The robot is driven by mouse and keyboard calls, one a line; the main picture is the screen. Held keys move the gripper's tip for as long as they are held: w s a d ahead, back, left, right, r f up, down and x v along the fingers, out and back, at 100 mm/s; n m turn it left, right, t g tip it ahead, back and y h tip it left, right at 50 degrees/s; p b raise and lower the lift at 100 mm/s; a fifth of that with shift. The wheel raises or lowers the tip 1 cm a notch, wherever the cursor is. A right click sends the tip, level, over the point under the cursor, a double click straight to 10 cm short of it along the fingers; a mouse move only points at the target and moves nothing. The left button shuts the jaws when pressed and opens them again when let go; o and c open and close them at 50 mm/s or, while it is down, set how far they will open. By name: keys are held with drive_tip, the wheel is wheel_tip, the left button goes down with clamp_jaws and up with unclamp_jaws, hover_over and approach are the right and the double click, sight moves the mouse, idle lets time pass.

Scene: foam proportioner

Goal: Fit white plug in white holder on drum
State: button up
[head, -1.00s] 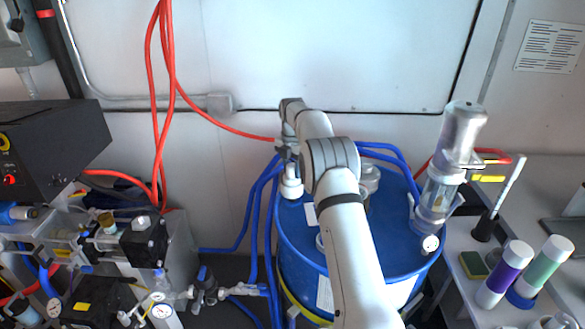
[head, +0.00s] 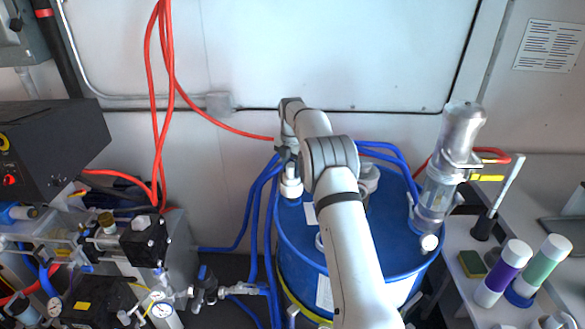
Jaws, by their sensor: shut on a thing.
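The blue drum (head: 345,240) stands right of centre in the head view, with my arm reaching over its top. My gripper (head: 289,167) is at the drum's back left edge, pointing down and small in the picture. It is shut on the white plug, which is mostly hidden by the jaws. A white cylindrical piece (head: 291,188) shows right below the jaws on the drum top and appears to be the white holder. I cannot tell where plug and holder meet, or whether the plug is seated.
Blue hoses (head: 257,205) run close beside the gripper on the left. A clear cylinder with a metal top (head: 462,135) stands at the drum's right. Pump equipment (head: 130,240) fills the left. Purple (head: 503,273) and green (head: 545,262) banded bottles stand on the right bench.

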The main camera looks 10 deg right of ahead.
drive_tip(key=shift+f, duration=0.55)
drive_tip(key=o, duration=0.7)
drive_tip(key=shift+o, duration=0.2)
drive_tip(key=shift+r+p, duration=1.25)
drive_tip(key=shift+r, duration=4.25)
